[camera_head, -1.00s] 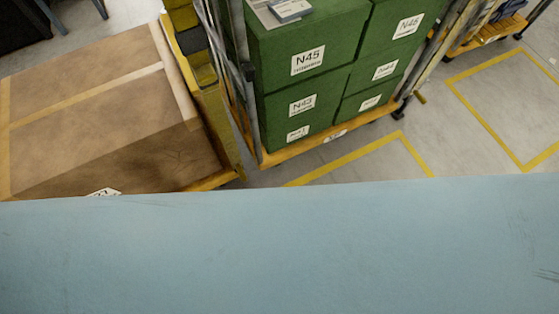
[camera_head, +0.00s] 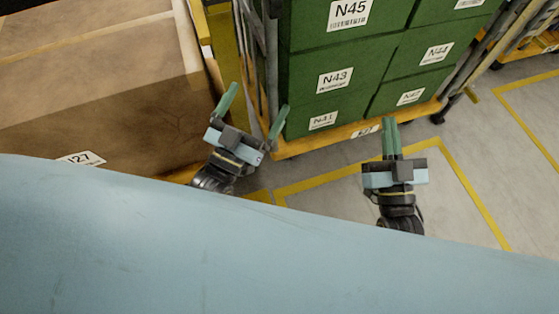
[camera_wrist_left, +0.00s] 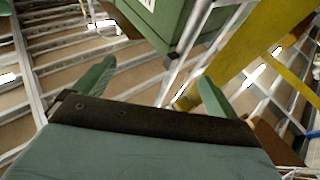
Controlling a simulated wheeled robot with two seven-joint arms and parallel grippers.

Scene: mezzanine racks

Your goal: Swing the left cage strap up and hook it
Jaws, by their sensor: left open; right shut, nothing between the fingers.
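The cage cart holds green boxes (camera_head: 390,62) on an orange base (camera_head: 290,146). Thin grey strips and bars (camera_head: 262,40) run down the cage's left side in the head view; I cannot tell which of them is the left strap. My left gripper (camera_head: 253,111) is open at the cage's lower left corner, its fingers spread and nothing seen between them. In the left wrist view its open fingers (camera_wrist_left: 155,88) point toward a green box (camera_wrist_left: 165,20) and a pale diagonal bar (camera_wrist_left: 187,50). My right gripper (camera_head: 390,138) is shut and empty in front of the cage base.
A large brown carton (camera_head: 90,95) stands at the left, beside a yellow post (camera_head: 226,50) that is close to my left gripper. Yellow lines (camera_head: 475,195) mark the grey floor, which is clear at the right. Another cart (camera_head: 525,45) stands at the far right.

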